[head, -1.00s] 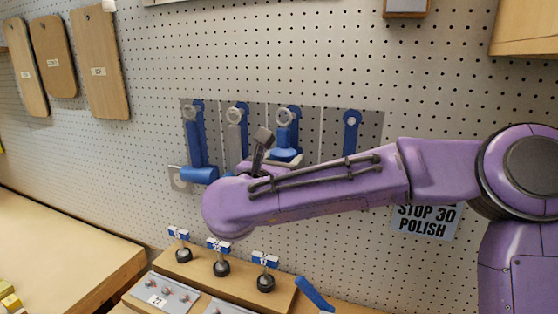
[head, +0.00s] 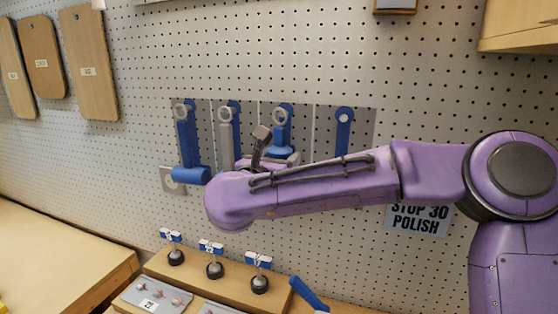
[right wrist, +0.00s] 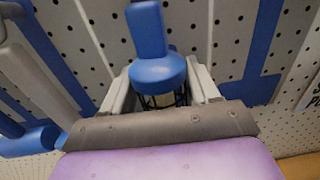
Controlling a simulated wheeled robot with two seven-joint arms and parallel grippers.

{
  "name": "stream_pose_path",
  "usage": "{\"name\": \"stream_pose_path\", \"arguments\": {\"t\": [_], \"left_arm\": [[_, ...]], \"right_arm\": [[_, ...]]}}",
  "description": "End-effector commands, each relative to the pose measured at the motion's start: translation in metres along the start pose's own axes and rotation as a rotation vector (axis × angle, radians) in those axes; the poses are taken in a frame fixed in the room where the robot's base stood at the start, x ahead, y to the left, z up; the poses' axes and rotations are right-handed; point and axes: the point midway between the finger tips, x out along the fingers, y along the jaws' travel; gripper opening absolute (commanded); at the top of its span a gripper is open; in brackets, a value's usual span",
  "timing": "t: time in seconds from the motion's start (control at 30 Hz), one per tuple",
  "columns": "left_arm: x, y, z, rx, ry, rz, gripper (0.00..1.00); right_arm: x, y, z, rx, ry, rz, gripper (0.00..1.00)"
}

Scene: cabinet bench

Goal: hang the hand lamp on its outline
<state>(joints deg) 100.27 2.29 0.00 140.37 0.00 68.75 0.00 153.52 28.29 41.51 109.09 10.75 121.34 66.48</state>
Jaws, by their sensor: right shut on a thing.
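The hand lamp (head: 281,138) is upright in front of the third panel of the grey tool board, its blue handle up and blue collar below. In the right wrist view the lamp's collar (right wrist: 158,73) sits between the two pale fingers of my right gripper (right wrist: 160,92), which is shut on it. A dark wire cage shows below the collar. In the head view my right forearm covers most of the gripper. A pale ring shows at the handle's top; I cannot tell whether it is on a peg. The lamp's outline is not clearly visible behind it. My left gripper is not in view.
On the board (head: 365,130), a blue tool (head: 188,150) and a grey tool (head: 226,130) hang to the left. A blue shape (head: 344,130) with a pale round spot is to the right. Below are a wooden stand (head: 190,275) and a blue-handled object (head: 308,292).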

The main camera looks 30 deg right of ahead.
Motion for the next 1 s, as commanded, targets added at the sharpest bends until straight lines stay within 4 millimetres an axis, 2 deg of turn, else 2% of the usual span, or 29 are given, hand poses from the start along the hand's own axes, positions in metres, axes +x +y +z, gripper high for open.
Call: {"name": "stream_pose_path", "arguments": {"t": [0.2, 0.23, 0.3, 0.57, 0.67, 1.0], "left_arm": [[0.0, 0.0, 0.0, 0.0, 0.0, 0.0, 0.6], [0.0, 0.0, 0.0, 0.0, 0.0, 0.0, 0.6], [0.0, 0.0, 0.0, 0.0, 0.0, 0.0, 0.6], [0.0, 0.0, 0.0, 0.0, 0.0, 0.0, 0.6], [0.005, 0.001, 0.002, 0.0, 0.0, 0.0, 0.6], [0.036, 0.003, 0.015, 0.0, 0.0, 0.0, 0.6]], "right_arm": [[0.0, 0.0, 0.001, 0.001, -0.001, 0.001, 0.17], [0.0, 0.0, 0.001, 0.001, -0.001, 0.001, 0.7], [0.0, 0.0, 0.001, 0.001, -0.001, 0.0, 0.9], [-0.001, 0.0, -0.001, -0.001, 0.001, 0.0, 0.9], [-0.008, 0.001, -0.002, -0.001, -0.001, 0.002, 0.9], [-0.084, 0.0, -0.004, 0.001, -0.004, 0.002, 0.9]]}}
